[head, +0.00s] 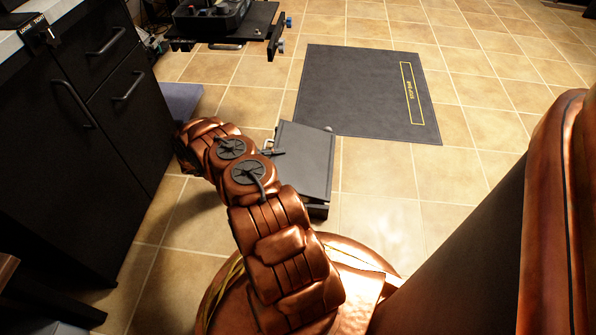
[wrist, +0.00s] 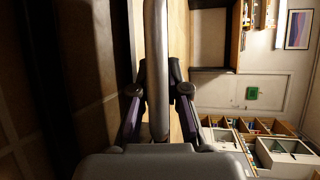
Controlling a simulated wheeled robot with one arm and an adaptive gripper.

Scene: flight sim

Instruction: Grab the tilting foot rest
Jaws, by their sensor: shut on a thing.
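The tilting foot rest (head: 304,160) is a dark grey flat board on a low base, on the tiled floor in the middle of the head view. My gripper (head: 271,149) is at its left edge, partly hidden behind my copper-coloured arm. In the wrist view the foot rest (wrist: 155,45) shows as a thin grey slab seen edge-on, running down between the fingers. My gripper (wrist: 159,92) is shut on this slab, one finger on each side. The lower left part of the foot rest is hidden by my arm in the head view.
A black cabinet (head: 88,110) with drawers stands close on the left. A dark mat (head: 360,95) lies on the floor beyond the foot rest. A black stand (head: 228,30) with a device is at the back. Tiled floor (head: 400,185) to the right is clear.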

